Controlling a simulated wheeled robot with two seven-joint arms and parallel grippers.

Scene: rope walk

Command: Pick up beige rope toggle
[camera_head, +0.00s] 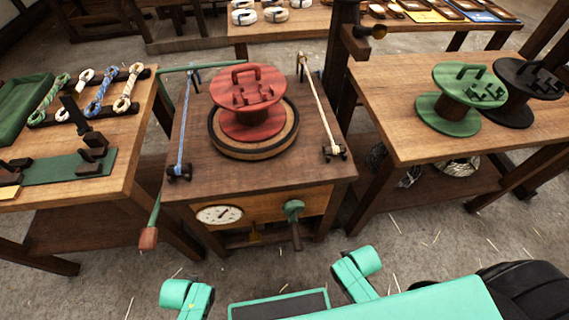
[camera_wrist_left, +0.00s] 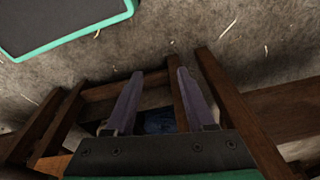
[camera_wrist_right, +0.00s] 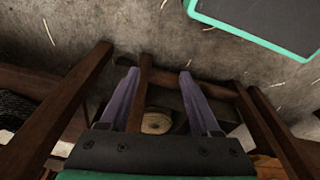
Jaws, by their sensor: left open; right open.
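A beige rope toggle (camera_head: 128,88) lies at the right end of a dark rack on the left table, beside a blue, a whitish and a green one. It does not show clearly in either wrist view. My left gripper (camera_wrist_left: 160,75) is open and empty, its two purple fingers spread over wooden legs and the floor. My right gripper (camera_wrist_right: 158,72) is also open and empty, over wooden legs and a pale coil on a shelf. The head view shows turquoise parts of my arms at the bottom, but no fingertips; both grippers are far from the toggle.
The left table (camera_head: 130,165) also holds a green tray (camera_head: 22,100) and a green board with dark blocks (camera_head: 75,168). The middle bench (camera_head: 195,205) carries a red spool (camera_head: 245,95) and two stretched ropes. The right table (camera_head: 400,120) holds green and black spools.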

